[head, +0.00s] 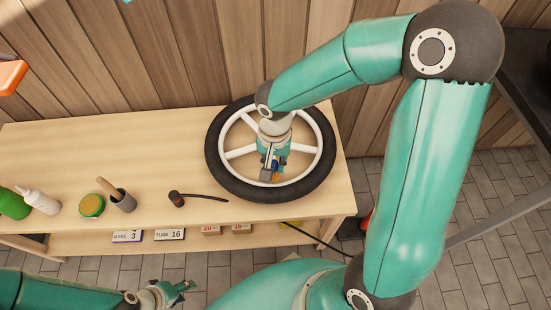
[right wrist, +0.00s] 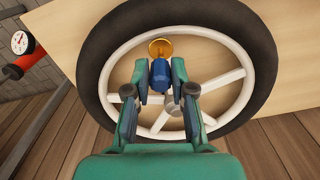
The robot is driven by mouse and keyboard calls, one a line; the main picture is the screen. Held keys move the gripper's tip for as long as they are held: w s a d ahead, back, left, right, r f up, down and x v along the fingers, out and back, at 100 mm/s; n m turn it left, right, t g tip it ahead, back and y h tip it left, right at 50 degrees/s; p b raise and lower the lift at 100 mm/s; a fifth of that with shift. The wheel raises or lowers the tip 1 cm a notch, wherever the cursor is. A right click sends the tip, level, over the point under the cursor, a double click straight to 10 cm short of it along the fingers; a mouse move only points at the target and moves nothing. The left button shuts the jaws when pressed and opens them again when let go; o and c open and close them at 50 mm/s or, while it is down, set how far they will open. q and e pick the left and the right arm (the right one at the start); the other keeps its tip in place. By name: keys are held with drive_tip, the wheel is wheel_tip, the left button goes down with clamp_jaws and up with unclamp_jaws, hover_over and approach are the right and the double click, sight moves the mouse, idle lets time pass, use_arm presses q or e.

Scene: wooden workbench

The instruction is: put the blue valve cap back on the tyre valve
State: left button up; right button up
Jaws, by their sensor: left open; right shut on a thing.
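The wheel with a black tyre (head: 222,178) and white spoked rim lies flat at the bench's right end. My right gripper (head: 271,173) reaches down inside the rim near its front edge. In the right wrist view, my right gripper (right wrist: 161,82) is shut on the blue valve cap (right wrist: 161,74), with a finger on each side. A round brass-coloured piece (right wrist: 160,47) shows just beyond the cap; I cannot tell whether they touch. The valve stem itself is not clearly visible. My left gripper (head: 176,292) is open and empty, low in front of the bench.
Small boxes (head: 170,234) sit on the shelf below. A red-bodied gauge (right wrist: 22,52) shows in the right wrist view.

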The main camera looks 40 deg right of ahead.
sight(274, 164)
drive_tip(key=shift+f+b, duration=0.75)
drive_tip(key=shift+f, duration=0.75)
drive_tip(key=shift+w+b, duration=0.1)
drive_tip(key=shift+b, duration=0.3)
drive_tip(key=shift+f+b, duration=0.5)
drive_tip(key=shift+b, duration=0.05)
idle(0.5)
drive_tip(key=shift+o, duration=2.1)
drive_tip(key=shift+r, duration=0.1)
